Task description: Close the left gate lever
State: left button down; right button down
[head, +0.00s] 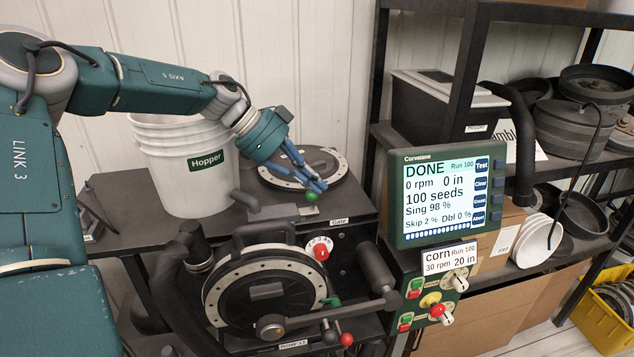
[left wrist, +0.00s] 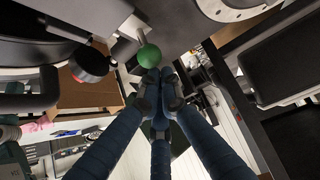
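The gate lever near my gripper ends in a green ball knob (head: 312,196), beside the small "Gate" label (head: 338,220). In the left wrist view the green ball (left wrist: 149,57) sits on a short metal rod. My left gripper (head: 318,185) is just above and beside this knob, with blue fingers pointing down to the right. In the left wrist view its fingertips (left wrist: 160,88) are drawn together, right beside the ball, with nothing seen between them. I cannot tell whether they touch the ball. My right gripper is not in view.
The white Hopper bucket (head: 185,165) stands left of the gripper. Below are the round seed meter (head: 265,290), a red dial knob (head: 321,252) and a grey crank (head: 340,317). The monitor (head: 445,196), reading DONE, stands to the right on the black shelf side.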

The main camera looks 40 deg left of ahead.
pick_arm(q)
jog(key=shift+w+d+f, duration=0.15)
jog(key=shift+w+f, duration=0.1)
jog(key=r, duration=0.1)
jog(key=a+r, duration=0.1)
jog(key=r, duration=0.1)
jog(key=shift+w+r, duration=0.15)
jog(key=shift+r, duration=0.15)
notch_tip(320, 180, up, 7)
jog(key=shift+s+d+f, duration=0.15)
jog(key=shift+s+d, duration=0.1)
jog(key=shift+d, duration=0.15)
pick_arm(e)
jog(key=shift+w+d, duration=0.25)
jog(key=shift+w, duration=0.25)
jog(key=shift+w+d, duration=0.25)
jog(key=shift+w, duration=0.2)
